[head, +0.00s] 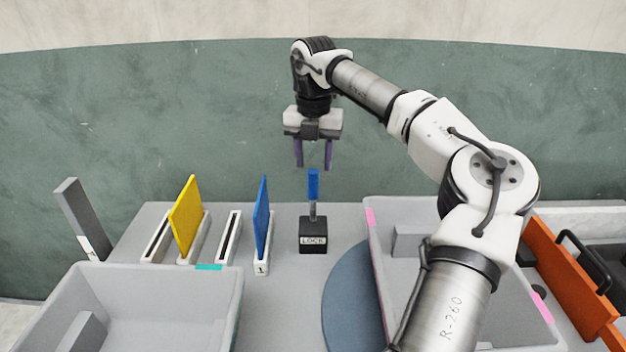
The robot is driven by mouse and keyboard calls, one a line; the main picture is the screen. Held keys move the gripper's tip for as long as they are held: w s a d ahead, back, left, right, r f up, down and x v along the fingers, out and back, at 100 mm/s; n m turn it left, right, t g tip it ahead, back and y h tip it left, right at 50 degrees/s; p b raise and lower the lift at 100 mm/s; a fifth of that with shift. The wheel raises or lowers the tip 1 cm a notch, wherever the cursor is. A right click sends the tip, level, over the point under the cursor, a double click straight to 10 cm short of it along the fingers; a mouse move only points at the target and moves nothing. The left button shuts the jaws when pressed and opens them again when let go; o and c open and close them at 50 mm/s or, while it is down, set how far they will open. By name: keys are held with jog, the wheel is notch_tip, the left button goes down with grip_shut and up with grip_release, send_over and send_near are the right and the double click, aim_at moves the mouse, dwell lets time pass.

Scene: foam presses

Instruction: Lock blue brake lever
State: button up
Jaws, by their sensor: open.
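The brake lever is a blue handle (313,184) on a short grey stem. It stands about upright on a black base block (313,240) with a white label reading LOCK. The block sits on the grey table (290,285), right of the slotted holders. My gripper (314,168) points down with its two purple fingers spread and nothing between them. It appears above the lever's top in the picture. How far it is from the lever in depth, I cannot tell.
A blue panel (262,215) and a yellow panel (186,215) stand in slotted holders to the left. Grey bins stand at front left (225,300) and right (374,240). A blue-grey disc (350,295) lies between them. An orange panel (570,285) is far right.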

aim_at(313, 182)
notch_tip(313, 182, down, 7)
jog(key=shift+r+p, duration=0.2)
jog(key=shift+p, duration=0.25)
grip_shut()
